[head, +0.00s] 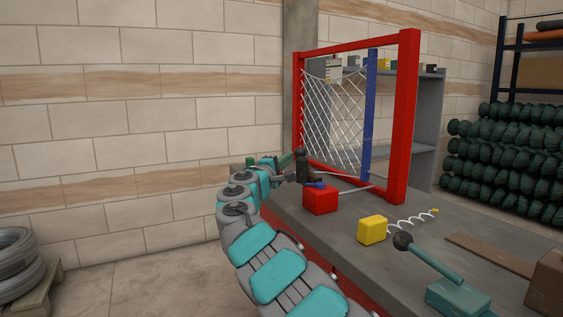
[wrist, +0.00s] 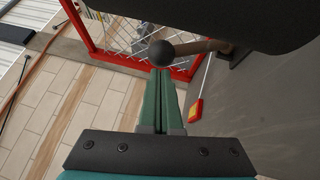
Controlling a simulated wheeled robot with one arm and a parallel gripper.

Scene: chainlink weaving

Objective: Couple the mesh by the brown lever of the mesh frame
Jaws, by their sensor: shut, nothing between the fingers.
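The red mesh frame (head: 405,120) stands upright on the grey bench, with white chainlink mesh (head: 330,120) and a blue upright bar (head: 370,110) inside it. The brown lever (wrist: 204,46) with a dark ball knob (wrist: 162,52) shows in the wrist view. The knob also shows small in the head view (head: 301,152). My gripper (wrist: 161,73) is shut and empty, its green fingertips right at the knob's near side. I cannot tell whether they touch. In the head view my gripper (head: 291,157) is beside the frame's lower left corner. The lever's shaft is hard to make out there.
A red block (head: 320,200) and a yellow block (head: 372,230) with a white spring (head: 410,221) sit on the bench (head: 440,235). A teal lever (head: 435,262) with a dark knob stands at the front right. A dark bulk (wrist: 210,18) fills the wrist view's top.

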